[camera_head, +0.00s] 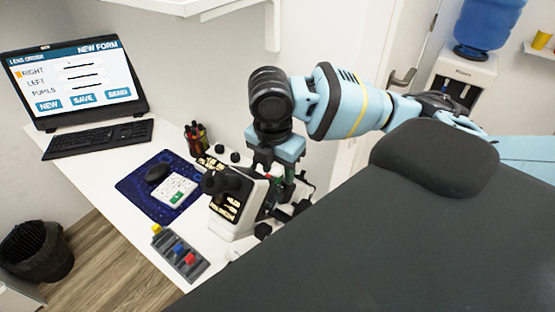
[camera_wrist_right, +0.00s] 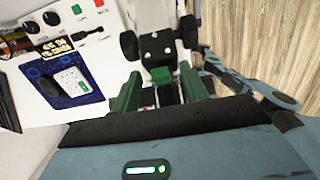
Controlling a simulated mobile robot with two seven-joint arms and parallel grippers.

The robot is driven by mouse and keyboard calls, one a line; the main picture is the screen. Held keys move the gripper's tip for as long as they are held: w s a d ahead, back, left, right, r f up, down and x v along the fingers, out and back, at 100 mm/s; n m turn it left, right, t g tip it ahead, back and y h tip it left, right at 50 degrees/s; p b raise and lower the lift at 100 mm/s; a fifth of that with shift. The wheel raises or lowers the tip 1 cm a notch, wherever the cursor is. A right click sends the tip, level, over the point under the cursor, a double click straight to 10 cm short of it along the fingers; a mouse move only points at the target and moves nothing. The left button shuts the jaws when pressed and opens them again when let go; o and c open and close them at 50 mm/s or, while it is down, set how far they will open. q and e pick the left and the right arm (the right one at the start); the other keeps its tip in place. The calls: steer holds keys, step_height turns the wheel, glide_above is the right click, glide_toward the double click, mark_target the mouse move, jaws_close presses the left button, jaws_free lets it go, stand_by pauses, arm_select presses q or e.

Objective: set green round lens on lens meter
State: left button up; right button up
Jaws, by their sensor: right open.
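The lens meter (camera_head: 248,213) is a white device with a black eyepiece on the table; its pale body also shows at the top of the right wrist view (camera_wrist_right: 153,12). My right gripper (camera_head: 281,187) points down over the far right side of the lens meter. In the right wrist view its two dark green fingers (camera_wrist_right: 160,90) are apart, with black and grey lens meter parts beyond them. A small green patch shows by the fingers in the head view; I cannot tell whether it is the green round lens or a finger. My left gripper is not in view.
A grey tray (camera_head: 168,238) with yellow, blue and red pieces lies at the table's front edge. A blue mat (camera_head: 133,184) holds a mouse (camera_head: 157,173) and a white calculator (camera_head: 174,192). A laptop (camera_head: 70,80), keyboard (camera_head: 98,138) and pen holder (camera_head: 196,137) stand behind.

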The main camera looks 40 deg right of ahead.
steer(key=shift+s+a+r, duration=0.1)
steer(key=shift+a+r, duration=0.1)
steer(key=shift+r, duration=1.75)
steer(key=shift+a+r, duration=0.2)
steer(key=shift+r, duration=1.75)
steer(key=shift+s, duration=0.1)
